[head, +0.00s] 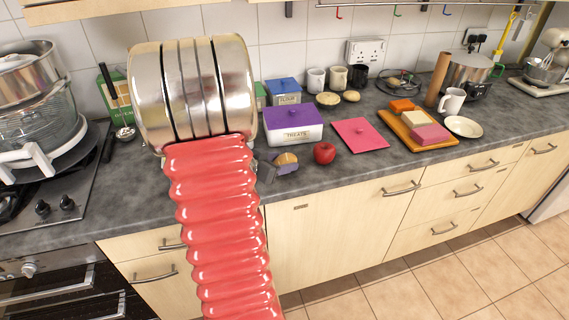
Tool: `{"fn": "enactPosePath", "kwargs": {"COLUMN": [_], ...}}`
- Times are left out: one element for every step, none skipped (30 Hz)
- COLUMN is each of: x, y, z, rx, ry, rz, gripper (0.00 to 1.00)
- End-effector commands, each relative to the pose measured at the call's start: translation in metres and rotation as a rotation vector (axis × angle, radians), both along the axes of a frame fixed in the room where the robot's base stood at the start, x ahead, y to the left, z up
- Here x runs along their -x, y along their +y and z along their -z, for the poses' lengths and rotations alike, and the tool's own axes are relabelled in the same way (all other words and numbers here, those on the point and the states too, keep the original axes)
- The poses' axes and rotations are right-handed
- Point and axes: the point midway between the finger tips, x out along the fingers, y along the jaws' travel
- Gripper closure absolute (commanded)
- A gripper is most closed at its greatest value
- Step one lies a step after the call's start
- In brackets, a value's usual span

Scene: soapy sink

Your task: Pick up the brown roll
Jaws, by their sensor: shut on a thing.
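The brown roll (287,158) is a small rounded golden-brown bun just right of my red arm, in front of the white box with the purple lid. My gripper (278,166) is shut on it. Most of the gripper is hidden behind the arm, and only grey and purplish parts show around the roll. I cannot tell whether the roll touches the worktop.
A red apple (324,153) is close on the right, with a pink board (360,134) beyond it. The treats box (294,127) stands behind. An orange tray (437,143) with blocks and a plate (463,127) are farther right. The hob (45,205) is at left.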

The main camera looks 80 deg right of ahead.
Motion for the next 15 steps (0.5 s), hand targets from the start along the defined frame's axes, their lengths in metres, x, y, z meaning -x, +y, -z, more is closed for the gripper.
{"fn": "enactPosePath", "kwargs": {"x": [0.0,0.0,0.0,0.0,0.0,0.0,0.0,0.0,0.0,0.0,0.0,0.0,0.0,0.0,0.0], "y": [0.0,0.0,0.0,0.0,0.0,0.0,0.0,0.0,0.0,0.0,0.0,0.0,-0.001,-0.001,-0.001], "z": [0.0,0.0,0.0,0.0,0.0,-0.001,-0.001,-0.002,-0.003,-0.005,-0.007,-0.01,-0.012,-0.015,-0.02], "rx": [0.0,0.0,0.0,0.0,0.0,0.0,0.001,0.001,0.001,0.002,0.002,0.002,0.003,0.003,0.004], "ry": [0.0,0.0,0.0,0.0,0.0,0.0,0.0,0.0,-0.001,0.0,0.0,0.0,-0.001,-0.002,-0.002], "rz": [0.0,0.0,0.0,0.0,0.0,0.0,0.0,0.0,0.0,0.0,0.0,0.0,0.0,0.001,0.001], "gripper": [0.7,0.7,0.7,0.7,0.7,0.7,0.7,0.7,0.7,0.7,0.7,0.7,0.7,0.7,0.7]}}
